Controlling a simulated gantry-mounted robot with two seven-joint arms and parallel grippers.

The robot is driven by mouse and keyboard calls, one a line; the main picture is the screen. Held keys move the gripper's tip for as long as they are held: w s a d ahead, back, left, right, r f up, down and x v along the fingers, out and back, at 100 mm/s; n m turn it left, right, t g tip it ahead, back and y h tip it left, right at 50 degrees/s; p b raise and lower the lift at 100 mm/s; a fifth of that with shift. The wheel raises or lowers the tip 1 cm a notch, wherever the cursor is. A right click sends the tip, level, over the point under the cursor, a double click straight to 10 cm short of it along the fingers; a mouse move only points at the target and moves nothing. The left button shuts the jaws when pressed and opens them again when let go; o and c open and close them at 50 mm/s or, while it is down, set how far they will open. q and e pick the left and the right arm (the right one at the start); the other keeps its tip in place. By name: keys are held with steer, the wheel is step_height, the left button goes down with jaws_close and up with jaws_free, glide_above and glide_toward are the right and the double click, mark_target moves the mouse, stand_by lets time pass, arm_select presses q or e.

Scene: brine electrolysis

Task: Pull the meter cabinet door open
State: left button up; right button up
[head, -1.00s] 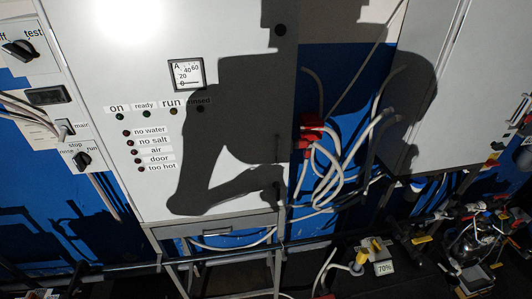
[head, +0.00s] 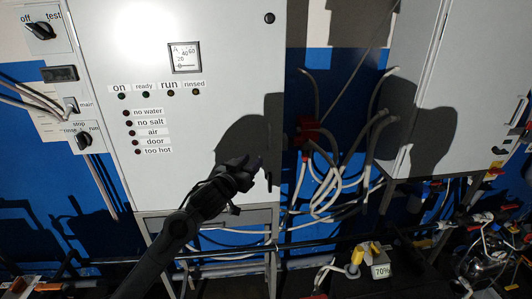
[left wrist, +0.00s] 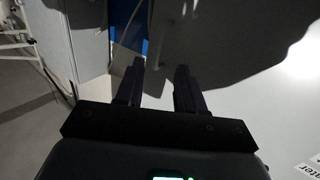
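The meter cabinet (head: 225,100) is a tall grey-white box left of centre in the head view. Its front door carries a square dial meter (head: 185,57), rows of small lamps and printed labels. The door looks shut. A small dark upright piece, perhaps the handle (head: 268,181), shows at its lower right edge. My left gripper (head: 257,164) is in front of the lower right part of the door, close to that edge. In the left wrist view its two fingers (left wrist: 159,70) are apart with nothing between them, facing the shadowed door surface. I cannot tell if it touches. My right gripper is not in view.
A switch panel (head: 83,125) with knobs and cables is left of the cabinet. Pale hoses (head: 345,150) from a red fitting hang right of it. Another grey cabinet (head: 440,90) stands at the right. A rail (head: 320,243) and a box marked 70% (head: 381,270) are below.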

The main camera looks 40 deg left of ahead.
arm_select(q)
steer(key=r, duration=0.2)
steer(key=p, duration=0.2)
glide_toward(267, 141)
steer(key=w+d+r, duration=0.2)
steer(key=w+r, duration=0.1)
steer(key=shift+p+x, duration=0.3)
steer(key=shift+x, duration=0.95)
steer(key=shift+a+f, duration=0.1)
steer(key=shift+f, duration=0.1)
steer(key=shift+c, duration=0.2)
jaws_close()
